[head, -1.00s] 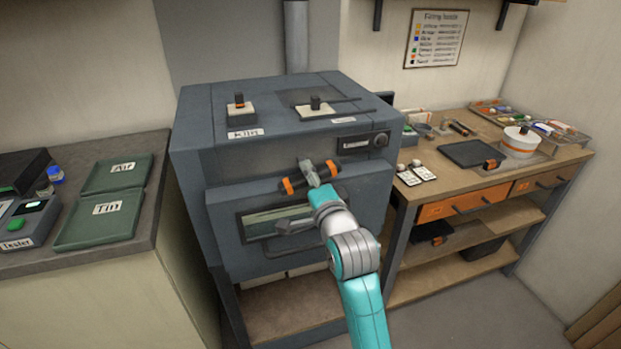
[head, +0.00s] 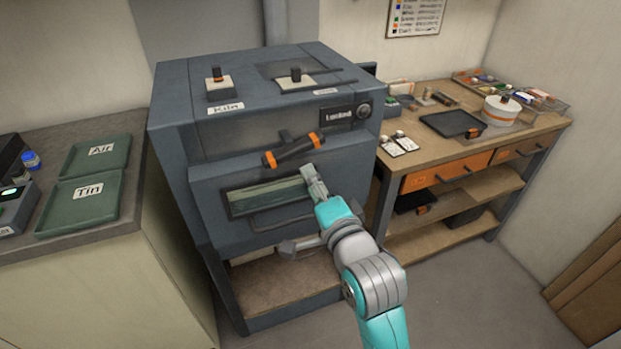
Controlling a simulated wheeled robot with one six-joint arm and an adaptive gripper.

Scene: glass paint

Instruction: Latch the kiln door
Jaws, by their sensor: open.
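The kiln (head: 175,140) is a dark grey box on a stand, in the middle of the head view. Its front door (head: 207,190) has a long greenish window (head: 262,196) and looks closed, though its front stands out from the body. A black bar handle with orange ends (head: 290,150) lies across the door's top edge, slightly tilted. A small grey piece (head: 285,135) shows just behind the bar; I cannot tell whether it is engaged. My gripper (head: 309,172) is open and empty, just below the bar's right end, in front of the window's right end. Contact is unclear.
Two switches, one by the Kiln label (head: 226,108), sit on the kiln's top. Green trays marked Air (head: 108,138) and Tin (head: 62,212) lie on the left counter. A wooden bench (head: 430,150) with orange drawers stands close on the right. Floor at the front right is clear.

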